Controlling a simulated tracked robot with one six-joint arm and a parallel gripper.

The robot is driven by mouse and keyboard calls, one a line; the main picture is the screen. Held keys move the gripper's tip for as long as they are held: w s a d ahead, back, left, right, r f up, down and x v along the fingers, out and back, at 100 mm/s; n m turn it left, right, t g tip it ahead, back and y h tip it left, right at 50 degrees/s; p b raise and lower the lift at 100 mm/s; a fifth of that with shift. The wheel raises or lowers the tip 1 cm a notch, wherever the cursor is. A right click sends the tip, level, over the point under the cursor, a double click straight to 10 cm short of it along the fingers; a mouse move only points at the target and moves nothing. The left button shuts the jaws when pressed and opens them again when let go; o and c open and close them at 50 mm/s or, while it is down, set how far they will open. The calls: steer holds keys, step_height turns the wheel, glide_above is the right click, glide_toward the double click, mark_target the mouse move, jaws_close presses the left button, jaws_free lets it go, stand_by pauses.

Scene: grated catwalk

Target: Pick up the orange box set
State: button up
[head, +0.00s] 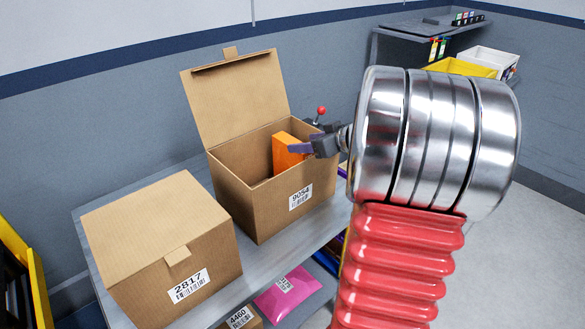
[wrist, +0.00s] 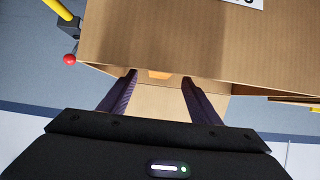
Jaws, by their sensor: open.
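The orange box set (head: 286,152) stands inside the open cardboard box labelled 9054 (head: 262,217), near its right side. Its upper part shows in the head view; the box wall hides the lower part. My gripper (head: 302,146) is at the right rim of that box, with its fingertips close to the orange box set. In the wrist view my gripper (wrist: 158,80) has its two fingers apart, and a small piece of the orange box set (wrist: 159,74) shows between them beyond the cardboard edge. I cannot tell whether the fingers touch it.
A closed cardboard box labelled 2817 (head: 163,250) stands to the left on the same grey shelf (head: 250,267). The lid of box 9054 (head: 236,100) is raised at the back. A pink packet (head: 288,295) lies on the lower level. Yellow and white bins (head: 490,62) stand behind right.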

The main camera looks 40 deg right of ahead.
mark_target(283, 160)
steer(key=shift+w, duration=0.1)
steer(key=shift+x, duration=2.6)
steer(key=shift+c, duration=0.4)
jaws_close()
